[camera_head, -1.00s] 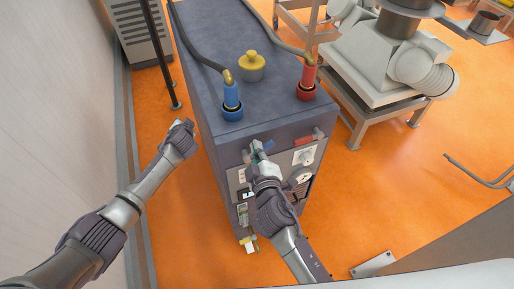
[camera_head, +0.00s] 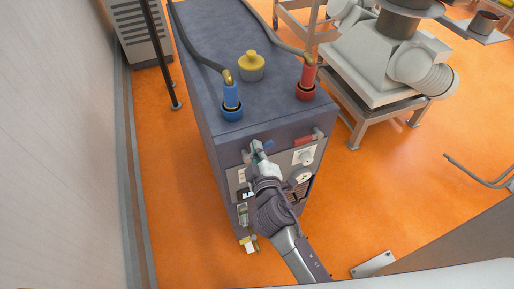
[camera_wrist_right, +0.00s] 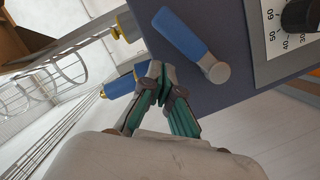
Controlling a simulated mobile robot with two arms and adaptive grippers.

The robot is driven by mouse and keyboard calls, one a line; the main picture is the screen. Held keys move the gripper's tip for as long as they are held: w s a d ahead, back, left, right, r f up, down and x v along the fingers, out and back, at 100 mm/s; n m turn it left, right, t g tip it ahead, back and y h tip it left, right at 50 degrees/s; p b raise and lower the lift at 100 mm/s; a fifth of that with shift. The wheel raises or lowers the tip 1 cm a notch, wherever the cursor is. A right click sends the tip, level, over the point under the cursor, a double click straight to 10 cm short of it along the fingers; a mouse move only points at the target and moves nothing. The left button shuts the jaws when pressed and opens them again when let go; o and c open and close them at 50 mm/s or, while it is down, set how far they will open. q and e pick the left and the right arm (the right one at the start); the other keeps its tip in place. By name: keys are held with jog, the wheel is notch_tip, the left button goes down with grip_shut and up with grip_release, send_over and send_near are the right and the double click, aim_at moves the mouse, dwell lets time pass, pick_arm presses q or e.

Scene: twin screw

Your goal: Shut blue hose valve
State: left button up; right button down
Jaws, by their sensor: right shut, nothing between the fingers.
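The blue valve handle (camera_head: 268,146) is on the upper front of the dark blue-grey cabinet, mostly hidden by my right gripper (camera_head: 256,152) in the head view. In the right wrist view the blue handle (camera_wrist_right: 184,34) lies slanted, with its grey round pivot (camera_wrist_right: 216,72) at the lower right end. My right gripper (camera_wrist_right: 161,78) is shut and empty beside the handle; whether it touches it I cannot tell. The blue hose coupling (camera_head: 231,100) stands on the cabinet top, with a dark hose (camera_head: 200,52) running from it. My left gripper is out of view.
The cabinet top (camera_head: 272,103) also carries a yellow knob (camera_head: 251,66) and a red hose coupling (camera_head: 307,79). A red valve handle (camera_head: 304,140) is to the right on the front, above a dial (camera_head: 303,157). A white machine (camera_head: 385,65) stands right. Orange floor (camera_head: 178,215) is clear at left.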

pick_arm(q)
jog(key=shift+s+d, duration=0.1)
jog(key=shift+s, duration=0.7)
pick_arm(e)
jog(key=shift+w+d, duration=0.1)
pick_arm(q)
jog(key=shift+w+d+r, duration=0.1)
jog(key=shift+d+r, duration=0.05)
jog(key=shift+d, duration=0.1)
pick_arm(e)
jog(key=shift+w+d+f+m+y, duration=0.1)
jog(key=shift+d+f+m+y, duration=0.2)
jog(key=shift+m, duration=0.5)
pick_arm(q)
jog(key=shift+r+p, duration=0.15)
jog(key=shift+p, duration=0.15)
pick_arm(e)
jog(key=shift+w+d+f+m, duration=0.15)
jog(key=shift+d+m, duration=0.25)
jog(key=shift+m, duration=0.1)
